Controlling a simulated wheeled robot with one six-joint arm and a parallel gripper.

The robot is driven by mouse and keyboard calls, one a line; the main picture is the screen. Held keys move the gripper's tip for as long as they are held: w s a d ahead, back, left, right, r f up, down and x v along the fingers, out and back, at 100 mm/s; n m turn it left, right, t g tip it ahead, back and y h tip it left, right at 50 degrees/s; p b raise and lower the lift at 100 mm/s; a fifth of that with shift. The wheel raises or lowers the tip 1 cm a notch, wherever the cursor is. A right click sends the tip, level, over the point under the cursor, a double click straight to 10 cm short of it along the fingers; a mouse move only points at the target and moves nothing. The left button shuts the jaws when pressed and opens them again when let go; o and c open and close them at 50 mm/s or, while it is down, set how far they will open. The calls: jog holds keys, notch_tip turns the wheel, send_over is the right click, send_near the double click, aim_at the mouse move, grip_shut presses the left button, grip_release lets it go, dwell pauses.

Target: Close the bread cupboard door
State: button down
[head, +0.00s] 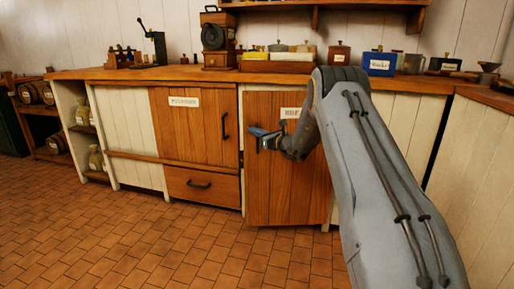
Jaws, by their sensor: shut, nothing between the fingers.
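The bread cupboard door (285,190) is an orange-brown wooden door in the counter front, right of the middle. Its white label (289,113) is partly hidden by my arm, so I cannot read it fully. The door's lower edge hangs lower in the picture than the neighbouring fronts, so it seems to stand out from the cupboard; how far, I cannot tell. My gripper (255,138) is shut and empty, in front of the door's left part, pointing left. I cannot tell whether it touches the door. My arm covers the door's right upper part.
Left of it are another wooden door (190,135) with a black handle and a drawer (202,184). The countertop (185,74) holds a grinder (217,40), boxes and a blue tin (379,63). The tiled floor (130,235) in front is clear.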

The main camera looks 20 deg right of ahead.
aim_at(253, 125)
jog(key=shift+m+t+h, duration=0.3)
jog(key=shift+m+h, duration=0.2)
jog(key=shift+h, duration=0.3)
jog(key=w+b, duration=0.2)
jog(key=w, duration=0.1)
jog(key=w+d+b, duration=0.1)
jog(key=w, duration=0.2)
jog(key=w+b, duration=0.2)
jog(key=shift+w+d+f+b, duration=0.15)
jog(key=shift+w+d+b, duration=0.2)
jog(key=shift+w, duration=0.05)
jog(key=shift+w+d+m+h+b, duration=0.2)
jog(key=shift+w+b, duration=0.1)
jog(key=shift+w, duration=0.15)
jog(key=shift+w+d+m+h+b, duration=0.15)
jog(key=shift+w+h+b, duration=0.1)
jog(key=shift+w, duration=0.15)
